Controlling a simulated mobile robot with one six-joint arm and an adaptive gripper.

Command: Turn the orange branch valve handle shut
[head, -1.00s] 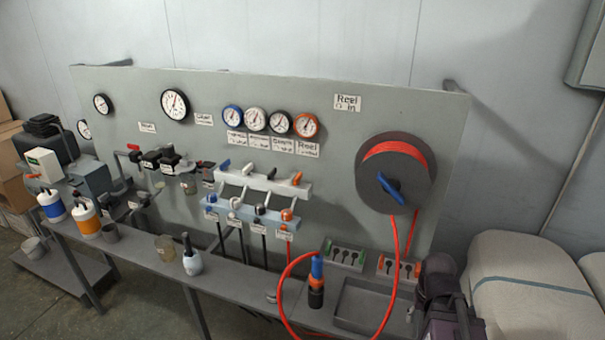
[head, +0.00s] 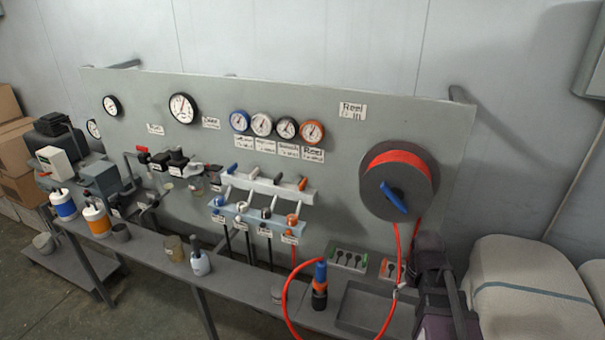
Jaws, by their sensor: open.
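The orange branch valve handle (head: 302,183) is a small lever at the right end of the pale manifold bar (head: 265,187) on the grey panel. It looks tilted, but its exact angle is too small to tell. An orange fitting (head: 292,220) sits below it on the lower bar, above a label.
A hose reel (head: 424,208) with a blue crank is on the panel's right. Its red hose loops to the bench around an upright blue-and-orange tool (head: 320,287). Blue, white and black levers sit left of the orange one. A padded bale (head: 530,290) is at far right.

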